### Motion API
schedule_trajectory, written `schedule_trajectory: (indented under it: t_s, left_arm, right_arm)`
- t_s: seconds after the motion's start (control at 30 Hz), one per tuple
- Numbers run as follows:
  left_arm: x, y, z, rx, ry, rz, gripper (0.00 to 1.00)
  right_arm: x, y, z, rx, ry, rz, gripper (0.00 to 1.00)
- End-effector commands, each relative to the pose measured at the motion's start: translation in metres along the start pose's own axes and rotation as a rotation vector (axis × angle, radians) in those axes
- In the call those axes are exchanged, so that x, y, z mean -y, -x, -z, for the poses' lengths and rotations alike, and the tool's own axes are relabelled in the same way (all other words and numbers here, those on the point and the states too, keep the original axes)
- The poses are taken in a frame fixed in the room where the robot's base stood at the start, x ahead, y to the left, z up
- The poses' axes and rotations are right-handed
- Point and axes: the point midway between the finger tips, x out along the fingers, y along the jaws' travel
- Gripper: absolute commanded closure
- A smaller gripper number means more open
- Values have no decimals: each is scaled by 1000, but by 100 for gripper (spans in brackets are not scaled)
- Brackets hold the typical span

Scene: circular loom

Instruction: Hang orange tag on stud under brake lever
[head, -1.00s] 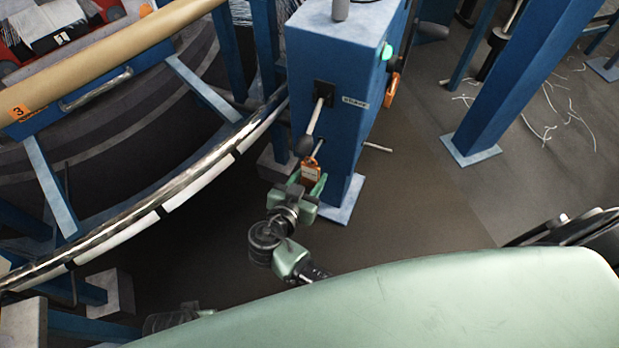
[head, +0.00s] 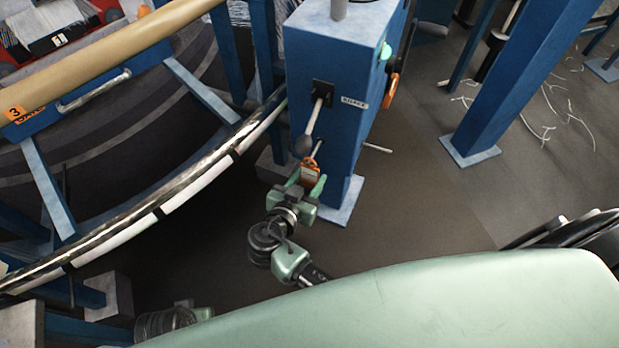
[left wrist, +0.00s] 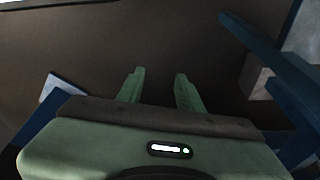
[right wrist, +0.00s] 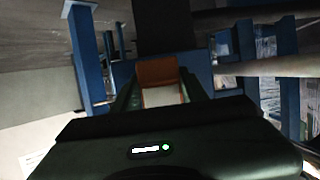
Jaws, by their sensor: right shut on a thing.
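My right gripper (head: 309,186) is shut on the orange tag (head: 310,174), low in front of the blue brake post (head: 342,125). In the right wrist view the tag (right wrist: 158,73) sits between the two fingers, with a pale face below its orange top. The brake lever (head: 314,116) slants down from a black plate to a dark knob (head: 303,145). The thin grey stud (head: 318,148) shows below the lever, just above the tag; I cannot tell whether they touch. My left gripper (left wrist: 157,82) is open and empty over dark floor.
The loom's curved metal rail (head: 205,165) runs close to the left of the post. A thin rod (head: 377,148) sticks out right of the post, below an orange item (head: 391,90) on its side. A blue column (head: 520,80) stands further right, with open floor between.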

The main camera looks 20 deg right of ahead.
Motion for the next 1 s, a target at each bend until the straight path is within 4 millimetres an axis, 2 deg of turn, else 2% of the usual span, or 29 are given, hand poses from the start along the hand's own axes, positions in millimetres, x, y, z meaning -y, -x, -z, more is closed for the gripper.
schedule_trajectory:
  t_s: [0.83,0.87,0.9,0.93,1.0]
  left_arm:
    - [0,11,1,-4,2,1,64]
    - [0,11,1,-3,2,1,64]
    - [0,11,1,-3,2,1,64]
    - [0,11,1,-2,2,1,64]
    - [0,10,0,-1,2,1,64]
  right_arm:
    - [-1,0,-6,8,5,-1,100]
    - [-1,0,-6,8,5,-1,49]
    - [-1,0,-6,8,5,-1,37]
    - [-1,0,-5,7,5,-1,31]
    - [-1,0,-5,6,4,-1,31]
